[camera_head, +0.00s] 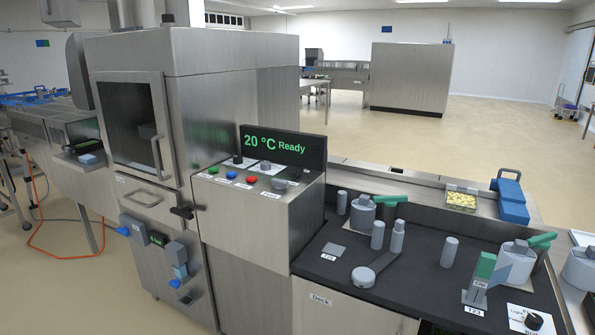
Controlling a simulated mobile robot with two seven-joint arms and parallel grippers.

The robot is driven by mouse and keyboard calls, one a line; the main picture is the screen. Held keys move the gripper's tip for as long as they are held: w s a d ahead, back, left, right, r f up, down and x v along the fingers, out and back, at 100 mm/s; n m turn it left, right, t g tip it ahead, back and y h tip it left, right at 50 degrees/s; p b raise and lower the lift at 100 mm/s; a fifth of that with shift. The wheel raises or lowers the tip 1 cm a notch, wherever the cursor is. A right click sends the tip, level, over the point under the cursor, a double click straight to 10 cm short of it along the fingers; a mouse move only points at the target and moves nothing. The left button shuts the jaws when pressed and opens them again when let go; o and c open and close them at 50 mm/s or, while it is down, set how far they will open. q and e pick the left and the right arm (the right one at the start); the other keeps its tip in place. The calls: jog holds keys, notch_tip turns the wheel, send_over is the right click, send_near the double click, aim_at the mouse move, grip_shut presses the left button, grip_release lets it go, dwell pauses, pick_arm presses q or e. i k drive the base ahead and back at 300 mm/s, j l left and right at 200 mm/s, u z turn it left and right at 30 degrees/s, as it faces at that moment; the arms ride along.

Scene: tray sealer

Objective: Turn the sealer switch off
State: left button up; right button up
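The sealer is a large steel machine (250,60) with a control box (255,225) at its right side. The box's display (275,146) reads "20 °C Ready". On the sloped panel are a black knob on a white plate (238,160), a grey knob on a white plate (265,166), a grey knob at the right (281,187), and green (213,170), blue (231,177) and red (251,180) buttons. The panel labels are too small to read, so I cannot tell which control is the switch. Neither gripper is in view.
A dark deck (420,270) with grey posts, green-handled parts and a labelled black knob (533,321) lies at the right. A tray of yellow pieces (462,198) and a blue part (511,199) sit behind it. Open floor (480,130) lies beyond. An orange cable (60,250) lies at left.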

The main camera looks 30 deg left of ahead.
aim_at(296, 174)
jog(key=i+j, duration=0.15)
jog(key=i, duration=0.2)
jog(key=i+j+z, duration=0.15)
jog(key=i, duration=0.25)
jog(key=i+j, duration=0.15)
jog(key=i, duration=0.2)
jog(key=l+z, duration=0.05)
